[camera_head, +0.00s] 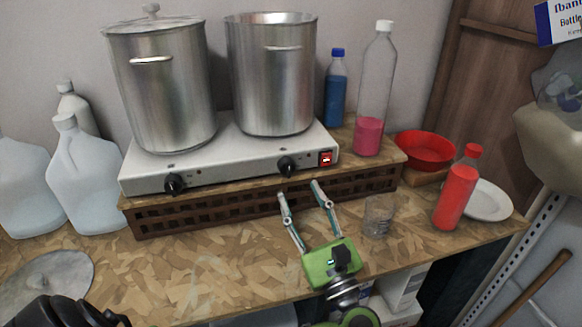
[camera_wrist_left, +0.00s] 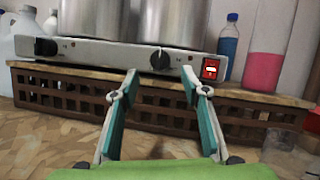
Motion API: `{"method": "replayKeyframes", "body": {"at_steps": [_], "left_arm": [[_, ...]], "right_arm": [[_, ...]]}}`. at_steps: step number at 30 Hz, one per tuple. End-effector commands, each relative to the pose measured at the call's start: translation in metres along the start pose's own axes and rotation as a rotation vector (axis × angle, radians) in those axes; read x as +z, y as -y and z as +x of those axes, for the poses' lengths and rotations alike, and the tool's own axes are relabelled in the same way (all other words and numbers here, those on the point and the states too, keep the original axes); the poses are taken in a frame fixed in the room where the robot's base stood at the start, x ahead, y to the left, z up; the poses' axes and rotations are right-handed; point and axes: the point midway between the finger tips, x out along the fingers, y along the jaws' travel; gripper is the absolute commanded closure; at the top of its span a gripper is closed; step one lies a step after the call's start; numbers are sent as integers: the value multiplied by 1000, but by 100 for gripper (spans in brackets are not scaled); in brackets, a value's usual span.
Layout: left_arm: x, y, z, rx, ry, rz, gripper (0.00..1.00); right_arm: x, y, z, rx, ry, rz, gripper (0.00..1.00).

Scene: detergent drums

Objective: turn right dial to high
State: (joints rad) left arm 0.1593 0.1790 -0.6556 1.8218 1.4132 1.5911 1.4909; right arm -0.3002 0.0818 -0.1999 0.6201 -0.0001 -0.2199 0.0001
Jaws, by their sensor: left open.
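The right dial (camera_head: 287,167) is a black knob on the front face of the white two-burner hot plate (camera_head: 230,170). In the left wrist view the right dial (camera_wrist_left: 160,60) shows beyond and between my fingertips, its pointer near upright. The left dial (camera_head: 175,184) is a similar black knob. My left gripper (camera_head: 298,188) is green with teal-lined fingers, open and empty. Its fingertips are in front of and slightly below the right dial, apart from it. They also show in the left wrist view (camera_wrist_left: 160,80). My right gripper is not in view.
A lit red switch (camera_head: 326,158) is right of the right dial. Two steel pots (camera_head: 165,100) stand on the hot plate, which rests on a wooden rack (camera_head: 220,208). A clear glass (camera_head: 378,215) and red bottle (camera_head: 456,190) stand to the right. Jugs (camera_head: 85,180) stand left.

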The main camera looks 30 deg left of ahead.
Motion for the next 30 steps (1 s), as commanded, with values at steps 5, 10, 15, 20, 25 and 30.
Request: {"method": "replayKeyframes", "body": {"at_steps": [5,10,15,20,25,30], "left_arm": [[5,1,37,0,5,1,58],[2,1,56,-1,3,1,58],[0,0,63,-1,0,1,58],[0,0,63,-1,0,1,58],[0,0,63,-1,0,1,82],[0,0,63,-1,0,1,96]], "right_arm": [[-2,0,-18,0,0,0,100],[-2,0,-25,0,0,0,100],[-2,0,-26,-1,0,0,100],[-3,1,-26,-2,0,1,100],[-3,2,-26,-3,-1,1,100],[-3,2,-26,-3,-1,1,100]]}}
